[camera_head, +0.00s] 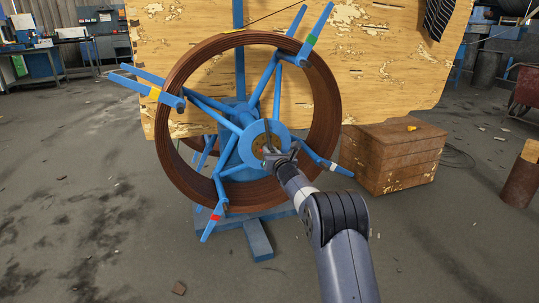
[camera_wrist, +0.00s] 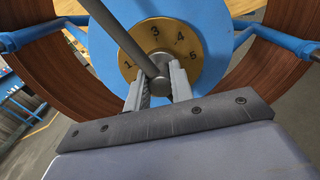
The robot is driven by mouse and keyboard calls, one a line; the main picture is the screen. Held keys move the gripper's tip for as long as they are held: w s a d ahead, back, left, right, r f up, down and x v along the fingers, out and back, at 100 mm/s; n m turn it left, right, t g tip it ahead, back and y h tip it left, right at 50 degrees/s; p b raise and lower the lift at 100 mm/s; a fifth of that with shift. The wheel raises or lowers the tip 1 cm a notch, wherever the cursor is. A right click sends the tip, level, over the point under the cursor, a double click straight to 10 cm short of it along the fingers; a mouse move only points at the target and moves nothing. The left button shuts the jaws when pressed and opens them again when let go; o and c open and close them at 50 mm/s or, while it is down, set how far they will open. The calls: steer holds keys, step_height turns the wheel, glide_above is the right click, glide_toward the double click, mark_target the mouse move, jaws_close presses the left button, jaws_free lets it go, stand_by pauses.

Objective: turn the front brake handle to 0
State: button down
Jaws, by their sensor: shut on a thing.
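The front brake handle is a grey rod (camera_wrist: 122,37) in front of a brass dial (camera_wrist: 153,35) on the blue hub (camera_wrist: 213,30). In the wrist view the rod slants from upper left down to a thick round end (camera_wrist: 159,85). The numbers 1, 3, 4 and 5 show on the dial; the rod crosses between 1 and 3, and no 0 is visible. My gripper (camera_wrist: 157,80) is shut on the handle at its thick end, one finger on each side. In the head view my gripper (camera_head: 274,152) is at the hub and partly covers the dial (camera_head: 259,144).
A brown pipe coil (camera_head: 331,95) surrounds the hub on blue spokes with colour-marked arms. A worn wooden panel (camera_head: 390,60) stands behind. A wooden crate (camera_head: 385,165) is at the right. The floor at front left is mostly clear.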

steer(key=c, duration=1.2)
jaws_free()
steer(key=shift+c, duration=0.2)
steer(key=shift+s, duration=0.1)
steer(key=v, duration=1)
steer(key=shift+s, duration=0.3)
steer(key=shift+w+d, duration=0.1)
steer(key=shift+x, duration=5.35)
